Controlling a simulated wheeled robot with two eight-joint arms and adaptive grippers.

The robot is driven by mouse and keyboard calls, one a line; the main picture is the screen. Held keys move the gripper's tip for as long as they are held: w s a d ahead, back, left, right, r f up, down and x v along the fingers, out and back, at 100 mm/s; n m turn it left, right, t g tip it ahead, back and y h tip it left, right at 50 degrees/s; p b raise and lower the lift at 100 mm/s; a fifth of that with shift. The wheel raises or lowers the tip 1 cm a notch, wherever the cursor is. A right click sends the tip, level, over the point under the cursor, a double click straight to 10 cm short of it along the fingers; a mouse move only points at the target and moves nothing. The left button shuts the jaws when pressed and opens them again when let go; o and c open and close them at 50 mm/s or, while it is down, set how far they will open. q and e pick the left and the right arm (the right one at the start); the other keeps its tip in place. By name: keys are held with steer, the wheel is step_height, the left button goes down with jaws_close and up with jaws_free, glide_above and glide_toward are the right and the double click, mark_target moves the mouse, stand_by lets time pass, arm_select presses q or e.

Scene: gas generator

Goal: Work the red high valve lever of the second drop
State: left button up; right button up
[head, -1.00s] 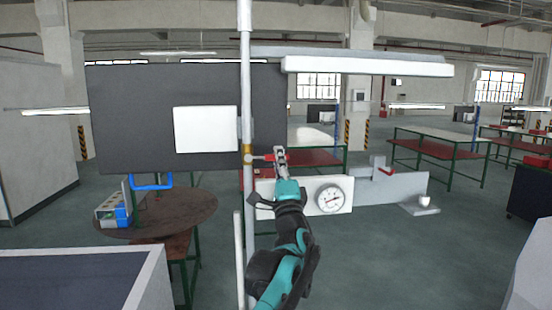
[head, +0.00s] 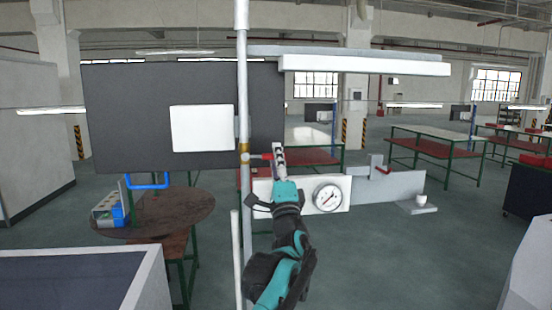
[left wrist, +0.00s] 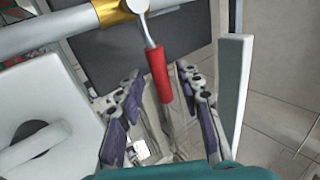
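The red high valve lever (head: 262,156) sticks out to the right from a brass fitting (head: 244,149) on a vertical grey pipe (head: 243,85). In the left wrist view the red-sleeved lever (left wrist: 159,73) points down from the brass collar (left wrist: 115,11) on the pipe (left wrist: 50,32). My left gripper (head: 279,152) is at the lever's free end. In the left wrist view its two purple-padded fingers (left wrist: 161,88) are apart, one on each side of the lever, with gaps visible between pads and lever. My right gripper is not in view.
A dark panel with a white plate (head: 202,128) stands left of the pipe. A round brown table (head: 180,210) stands at lower left.

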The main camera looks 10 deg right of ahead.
arm_select(q)
steer(key=v, duration=1.1)
steer(key=shift+s, duration=0.2)
steer(key=shift+f, duration=0.1)
